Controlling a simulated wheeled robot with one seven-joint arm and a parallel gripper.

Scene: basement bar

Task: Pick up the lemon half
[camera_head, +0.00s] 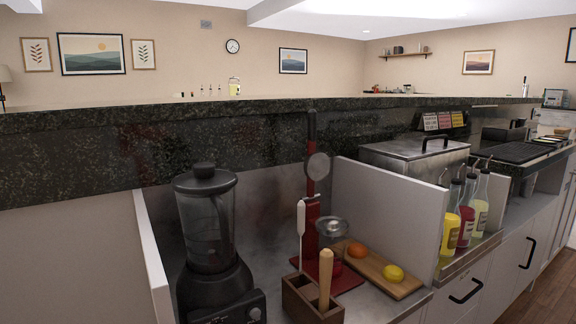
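A yellow lemon piece (393,273), which looks like the lemon half, lies on the near right end of a wooden cutting board (408,289). Its cut face cannot be made out clearly at this size. An orange fruit piece (357,250) lies farther back on the same board, apart from the lemon piece. My gripper is not in view.
Left of the board stand a red juice press (312,165), a wooden caddy (302,300) with upright tools and a black blender (208,230). A white divider (388,210) rises behind the board on the right. Bottles (467,215) stand beyond it.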

